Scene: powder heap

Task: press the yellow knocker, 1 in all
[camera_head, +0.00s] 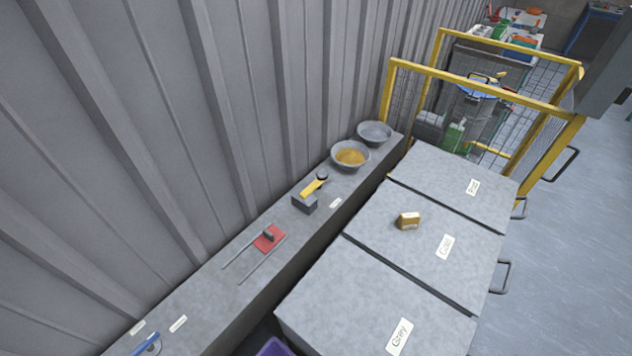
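The yellow knocker (311,188) is on the narrow grey ledge along the wall, near the middle of the view. It is a short yellow bar set at a slant, with a grey block (304,204) at its near end and a dark round piece (321,176) at its far end. Whether the bar is raised or pressed down is too small to tell. Nothing touches it from above. My gripper is not in view.
Behind the knocker stand a bowl with yellow powder (334,163) and a grey bowl (374,131). Labelled grey lids (440,180) lie right, one bearing a brown block (408,221). A yellow-framed fence (480,84) stands behind.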

